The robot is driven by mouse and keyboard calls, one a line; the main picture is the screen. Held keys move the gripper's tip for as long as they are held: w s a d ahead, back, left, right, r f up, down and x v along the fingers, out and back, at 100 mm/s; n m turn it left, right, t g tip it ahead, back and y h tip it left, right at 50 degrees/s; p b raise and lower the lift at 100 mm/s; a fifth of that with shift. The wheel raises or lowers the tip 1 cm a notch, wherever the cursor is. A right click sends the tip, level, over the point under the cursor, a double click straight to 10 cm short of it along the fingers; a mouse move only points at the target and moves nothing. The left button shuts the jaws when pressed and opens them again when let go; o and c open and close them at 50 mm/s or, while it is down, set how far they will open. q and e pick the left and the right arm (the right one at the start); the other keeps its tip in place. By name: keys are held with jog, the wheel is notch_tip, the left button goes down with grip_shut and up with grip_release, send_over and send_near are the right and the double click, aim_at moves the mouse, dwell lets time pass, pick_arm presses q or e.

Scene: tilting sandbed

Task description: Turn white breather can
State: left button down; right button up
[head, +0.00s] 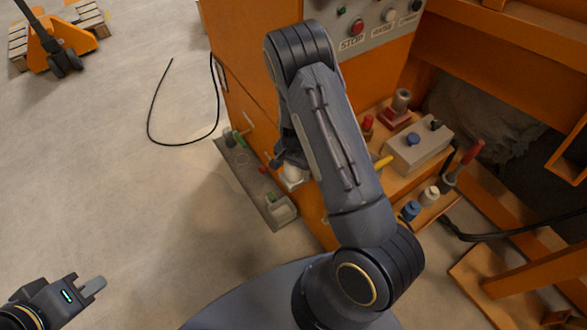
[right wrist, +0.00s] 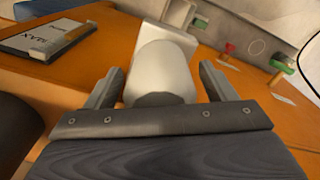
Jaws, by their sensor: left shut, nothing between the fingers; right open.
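The white breather can (right wrist: 162,68) stands between the two fingers of my right gripper (right wrist: 160,84) in the right wrist view. The fingers are open, one on each side of the can, with a visible gap on both sides. The can's lower end is dark and close to the gripper's palm. In the head view a small white part of the can (head: 293,174) shows below my right gripper; my right arm hides much of that area. My left gripper (head: 93,287) is shut and empty over the floor at the lower left, far from the can.
An orange cabinet carries a panel with a red stop button (head: 357,26). A grey tray (head: 252,180) with green parts lies beside it. Blue, white and red-handled fittings, including a blue cap (head: 411,210), stand at the right. A black cable (head: 150,120) lies on open floor.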

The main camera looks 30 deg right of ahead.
jog(key=shift+f, duration=0.6)
jog(key=c, duration=1)
jog(key=shift+f+n+b, duration=0.15)
jog(key=shift+n+b, duration=0.4)
jog(key=shift+n, duration=0.95)
jog(key=shift+r, duration=0.2)
jog(key=o, duration=1)
